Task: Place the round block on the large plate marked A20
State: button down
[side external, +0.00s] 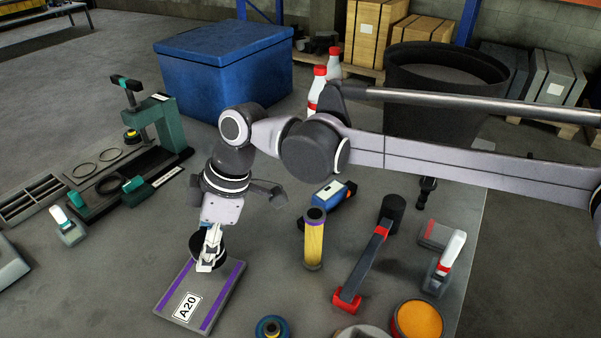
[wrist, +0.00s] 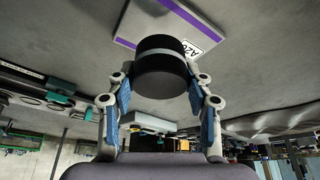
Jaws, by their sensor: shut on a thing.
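My gripper (side external: 210,250) points down over the far end of the large plate (side external: 205,292). The plate is grey and flat, with purple stripes along its sides and a white A20 label (side external: 187,307). My gripper is shut on the round block (wrist: 161,70), a black cylinder with a grey band, held between the two blue-padded fingers. In the side view the block (side external: 195,243) is dark and partly hidden behind the fingers. In the wrist view the plate (wrist: 140,22) lies beyond the block, which covers part of it. I cannot tell whether the block touches the plate.
A yellow cylinder (side external: 314,243), a red-and-black hammer (side external: 368,262) and an orange-topped round tin (side external: 417,320) stand or lie to the right. A green press (side external: 160,125) stands at left. A blue bin (side external: 225,75) is behind. Bare table lies left of the plate.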

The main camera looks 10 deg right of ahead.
aim_at(193, 249)
jog(key=a+f, duration=0.1)
jog(key=s+a+f, duration=0.1)
jog(key=a, duration=0.1)
jog(key=shift+s, duration=0.15)
jog(key=shift+f, duration=2)
jog(key=shift+f, duration=0.1)
jog(key=c, duration=0.6)
grip_release()
jog(key=shift+f, duration=0.1)
jog(key=shift+o, duration=0.2)
